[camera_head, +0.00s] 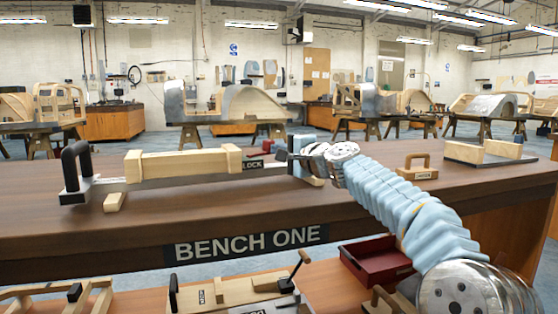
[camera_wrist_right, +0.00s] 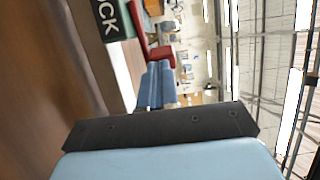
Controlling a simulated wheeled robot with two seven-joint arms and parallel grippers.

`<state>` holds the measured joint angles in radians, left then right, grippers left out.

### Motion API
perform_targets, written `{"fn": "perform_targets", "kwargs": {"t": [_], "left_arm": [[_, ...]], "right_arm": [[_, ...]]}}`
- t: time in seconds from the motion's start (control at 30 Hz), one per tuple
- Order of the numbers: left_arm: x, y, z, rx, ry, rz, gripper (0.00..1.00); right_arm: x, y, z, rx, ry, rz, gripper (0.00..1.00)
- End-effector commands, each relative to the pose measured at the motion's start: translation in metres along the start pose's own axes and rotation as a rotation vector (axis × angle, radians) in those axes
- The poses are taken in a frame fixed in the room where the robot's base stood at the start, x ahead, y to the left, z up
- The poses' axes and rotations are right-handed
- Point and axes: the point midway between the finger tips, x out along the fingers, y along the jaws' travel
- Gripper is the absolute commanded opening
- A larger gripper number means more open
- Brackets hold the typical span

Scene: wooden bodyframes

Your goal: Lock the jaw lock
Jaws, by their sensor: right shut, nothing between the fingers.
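A long clamp-like fixture lies on the bench (camera_head: 120,222). It has a metal bar (camera_head: 155,186), a black upright handle (camera_head: 75,162) at its left end and a pale wooden beam (camera_head: 185,164) along it. A dark label (camera_head: 250,165) at its right part reads "LOCK"; its last letters also show on the label in the right wrist view (camera_wrist_right: 110,20). My right gripper (camera_head: 289,160) is at the fixture's right end, just right of the label, and hides that end. Its fingers (camera_wrist_right: 156,85) are together and empty. I cannot tell whether they touch the fixture. My left gripper is out of view.
A small wooden handled block (camera_head: 417,168) and a dark tray with wooden rails (camera_head: 488,152) stand on the bench to the right. A red object (camera_head: 268,146) lies behind the fixture. A red drawer (camera_head: 375,262) and wooden fixtures sit on a lower surface in front.

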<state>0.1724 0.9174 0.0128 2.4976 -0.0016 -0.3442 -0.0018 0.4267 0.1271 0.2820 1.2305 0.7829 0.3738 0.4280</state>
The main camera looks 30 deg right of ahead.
Motion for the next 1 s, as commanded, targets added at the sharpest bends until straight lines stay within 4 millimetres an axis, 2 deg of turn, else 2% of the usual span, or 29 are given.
{"fn": "perform_targets", "kwargs": {"t": [0.5, 1.0], "left_arm": [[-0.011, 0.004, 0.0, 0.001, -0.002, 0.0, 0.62], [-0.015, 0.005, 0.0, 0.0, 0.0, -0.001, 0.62]], "right_arm": [[0.03, -0.002, -0.011, 0.001, -0.001, 0.001, 0.0], [0.041, -0.001, -0.012, 0.0, 0.001, 0.0, 0.0]]}}
